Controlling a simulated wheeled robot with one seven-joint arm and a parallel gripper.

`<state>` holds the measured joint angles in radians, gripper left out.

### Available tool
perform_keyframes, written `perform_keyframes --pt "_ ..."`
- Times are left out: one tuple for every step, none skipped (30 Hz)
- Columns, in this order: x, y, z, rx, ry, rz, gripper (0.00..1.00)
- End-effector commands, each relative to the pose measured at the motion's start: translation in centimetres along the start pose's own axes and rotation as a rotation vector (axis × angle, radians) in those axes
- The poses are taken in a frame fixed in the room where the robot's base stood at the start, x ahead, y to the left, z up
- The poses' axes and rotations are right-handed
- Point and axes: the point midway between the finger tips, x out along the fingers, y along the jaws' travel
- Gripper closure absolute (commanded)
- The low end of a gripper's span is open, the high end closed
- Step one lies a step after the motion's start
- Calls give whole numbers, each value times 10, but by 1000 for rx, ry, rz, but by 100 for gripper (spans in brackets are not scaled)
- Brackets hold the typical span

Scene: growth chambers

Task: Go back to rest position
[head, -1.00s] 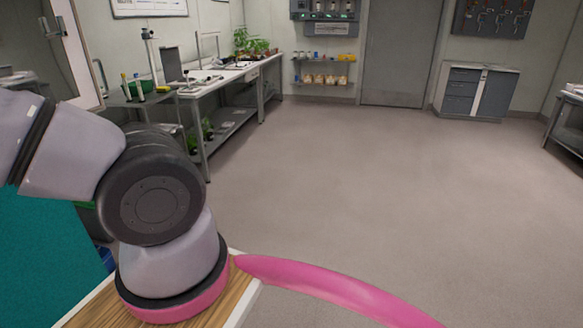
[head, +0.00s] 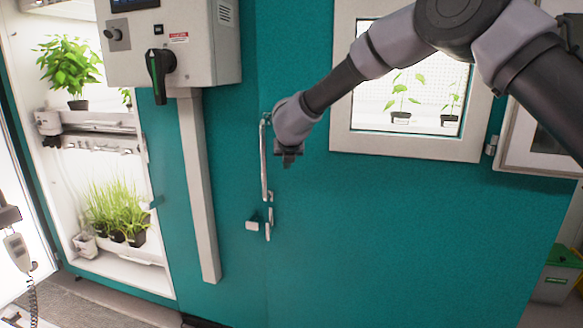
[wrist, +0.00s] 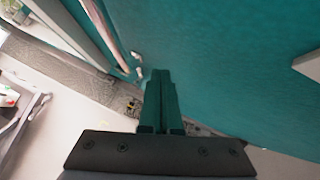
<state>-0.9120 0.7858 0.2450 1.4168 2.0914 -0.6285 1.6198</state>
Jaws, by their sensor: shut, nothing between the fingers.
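My gripper (head: 289,158) is at the end of my outstretched arm, in front of the teal chamber door (head: 400,240). In the head view it appears just right of the door's long vertical handle (head: 264,165). In the wrist view my gripper's two fingers (wrist: 160,75) lie together, with nothing between them. The handle (wrist: 108,35) passes to the left of the fingers there, apart from them.
An open lit chamber with plants (head: 116,210) is at far left. A window (head: 408,92) is in the door. A green bin (head: 556,272) stands at right.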

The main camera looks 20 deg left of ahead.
Motion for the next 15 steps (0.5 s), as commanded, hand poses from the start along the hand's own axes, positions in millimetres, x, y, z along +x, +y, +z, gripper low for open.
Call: perform_keyframes --pt "-8 5 0 -3 -1 4 100" --pt "-13 6 0 -3 -1 5 100" --pt "-18 8 0 -3 -1 5 100" --pt "-22 9 0 -3 -1 5 100" --pt "-27 10 0 -2 -1 5 100" --pt "-33 12 0 -2 -1 5 100" --pt "-37 13 0 -2 -1 5 100" --pt "-41 14 0 -2 0 4 100" --pt "-48 16 1 -1 -1 5 100" --pt "-53 17 1 -1 -1 5 100" --pt "-57 18 1 -1 -1 5 100" --pt "-62 20 0 -1 0 5 100" --pt "-65 21 0 -1 0 4 100" --pt "-68 22 0 -1 0 4 100" --pt "-71 22 0 -2 1 5 100"
